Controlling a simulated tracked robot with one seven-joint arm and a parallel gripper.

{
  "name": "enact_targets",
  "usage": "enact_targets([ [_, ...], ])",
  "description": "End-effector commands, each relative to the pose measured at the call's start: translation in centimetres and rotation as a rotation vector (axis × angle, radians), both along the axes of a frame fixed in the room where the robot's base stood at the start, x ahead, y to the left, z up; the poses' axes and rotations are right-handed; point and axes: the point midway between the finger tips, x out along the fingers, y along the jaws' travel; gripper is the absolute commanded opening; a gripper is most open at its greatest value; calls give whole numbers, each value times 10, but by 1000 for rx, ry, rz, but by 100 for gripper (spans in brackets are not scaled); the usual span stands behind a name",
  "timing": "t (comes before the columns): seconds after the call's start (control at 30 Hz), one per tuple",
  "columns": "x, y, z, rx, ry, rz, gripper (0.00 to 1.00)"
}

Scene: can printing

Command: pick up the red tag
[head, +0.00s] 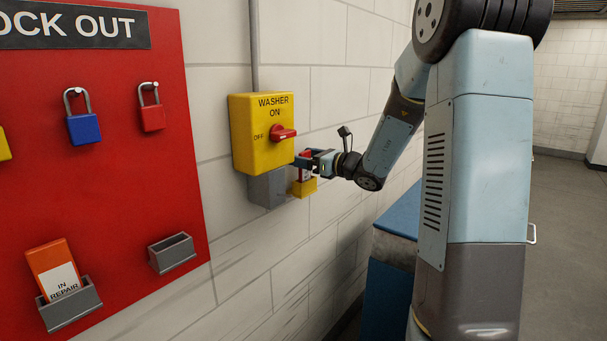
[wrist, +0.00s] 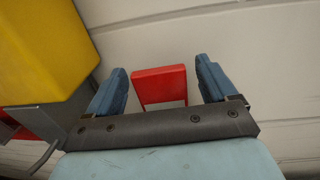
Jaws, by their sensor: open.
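The red tag (wrist: 160,85) shows in the wrist view between the two blue fingers of my gripper (wrist: 160,88), with visible gaps on both sides. The fingers are open and not closed on it. In the head view the red tag (head: 305,174) is small, with a pale label, just above a yellow holder (head: 304,188) by the wall. My gripper (head: 306,161) is at its upper part there and partly covers it. How deep the tag sits in the holder is hard to tell.
The yellow washer switch box (head: 250,150) with a red knob (head: 284,134) is close on the left, above a grey box (head: 268,188). A red lock-out board (head: 130,200) holds blue (head: 83,129) and red (head: 153,118) padlocks, an orange tag (head: 52,268) and an empty grey holder (head: 172,254).

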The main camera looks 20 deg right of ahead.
Motion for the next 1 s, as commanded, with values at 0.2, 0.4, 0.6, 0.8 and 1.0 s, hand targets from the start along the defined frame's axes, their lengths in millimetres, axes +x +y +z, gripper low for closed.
enact_targets([
  [0.2, 0, 0, 0, 0, 0, 1, 70],
  [0.4, 0, 0, 0, 0, 0, 1, 51],
  [0.6, 0, 0, 0, 0, 0, 1, 32],
  [0.8, 0, 0, 0, 0, 0, 1, 30],
  [1.0, 0, 1, 9, -2, -3, 2, 30],
])
